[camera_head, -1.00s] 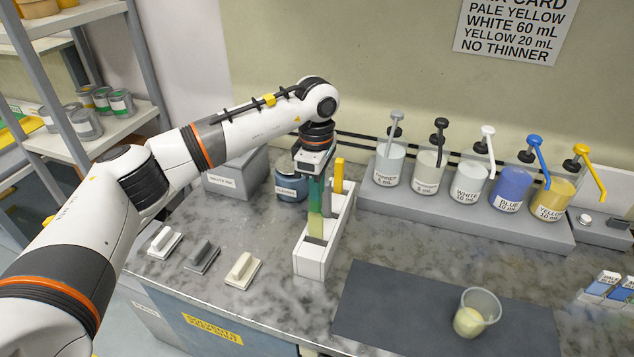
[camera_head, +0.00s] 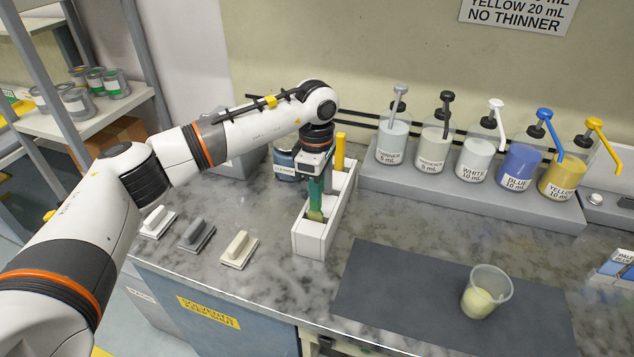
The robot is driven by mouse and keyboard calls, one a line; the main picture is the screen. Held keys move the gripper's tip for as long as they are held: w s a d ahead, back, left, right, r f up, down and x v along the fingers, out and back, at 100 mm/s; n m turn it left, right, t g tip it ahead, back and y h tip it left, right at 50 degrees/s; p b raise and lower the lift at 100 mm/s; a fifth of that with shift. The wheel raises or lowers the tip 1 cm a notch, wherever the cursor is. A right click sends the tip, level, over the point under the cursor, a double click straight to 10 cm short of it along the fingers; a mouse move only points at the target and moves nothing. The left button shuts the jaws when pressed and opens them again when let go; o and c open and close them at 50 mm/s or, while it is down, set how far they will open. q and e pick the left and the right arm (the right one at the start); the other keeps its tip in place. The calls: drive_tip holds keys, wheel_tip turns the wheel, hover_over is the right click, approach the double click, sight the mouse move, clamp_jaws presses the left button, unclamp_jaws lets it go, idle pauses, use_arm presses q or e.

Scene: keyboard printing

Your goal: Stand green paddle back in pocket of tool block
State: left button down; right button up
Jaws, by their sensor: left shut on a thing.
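My left gripper (camera_head: 315,176) is shut on the green paddle (camera_head: 316,196) and holds it upright over the white tool block (camera_head: 312,244). The paddle's yellow-green lower end shows only in part at the block's top, and its tip is hidden, seemingly inside a pocket. I cannot tell whether it touches the bottom. A yellow paddle (camera_head: 340,152) stands upright in the block's rear part. My right gripper is not in view.
Several pump bottles stand on a grey stand (camera_head: 470,196) at the back right. A cup (camera_head: 487,291) with pale yellow paint stands on a dark mat (camera_head: 400,300). Handled blocks, including a cream one (camera_head: 239,249), lie left of the tool block. A cleaner jar (camera_head: 285,163) stands behind the gripper.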

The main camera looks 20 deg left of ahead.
use_arm(q)
drive_tip(key=shift+f, duration=0.15)
drive_tip(key=c, duration=1.2)
unclamp_jaws()
drive_tip(key=shift+r+p, duration=2.2)
drive_tip(key=shift+r, duration=2.3)
